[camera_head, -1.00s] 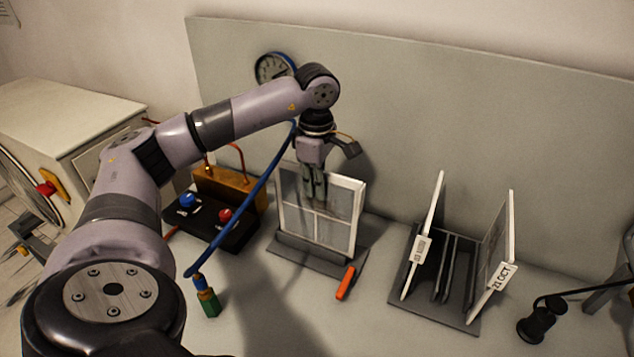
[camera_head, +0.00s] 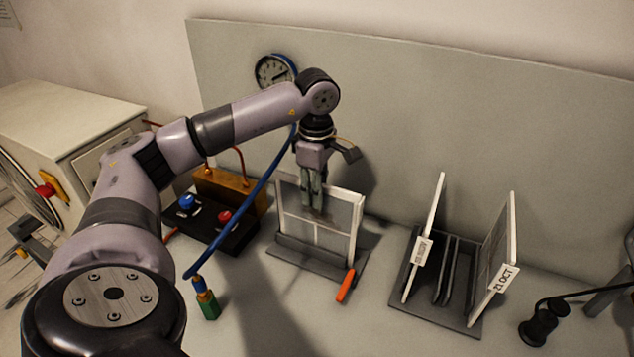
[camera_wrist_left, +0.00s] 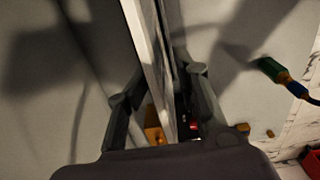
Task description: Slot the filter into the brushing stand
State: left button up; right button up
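The filter (camera_head: 357,228), a white-framed panel with a grey mesh, stands nearly upright in the middle of the head view. Its lower edge is at the grey single-slot stand (camera_head: 300,258), which I take as the brushing stand; its raised lip hides whether the edge is fully seated. My left gripper (camera_head: 313,204) points down at the filter's top edge, with fingers on both faces. In the left wrist view the filter (camera_wrist_left: 150,60) runs edge-on between the fingers (camera_wrist_left: 162,82), and they appear closed on it.
An orange-handled tool (camera_head: 346,285) lies at the stand's right front. A rack (camera_head: 466,322) to the right holds two labelled panels. A black box with knobs (camera_head: 225,235) and a blue hose (camera_head: 240,215) with a green fitting are left. A gauge (camera_head: 272,70) hangs behind.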

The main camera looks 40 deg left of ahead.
pick_arm(q)
notch_tip(320, 180, up, 12)
dwell(0.5)
jog(key=shift+s+f, duration=0.1)
dwell(0.5)
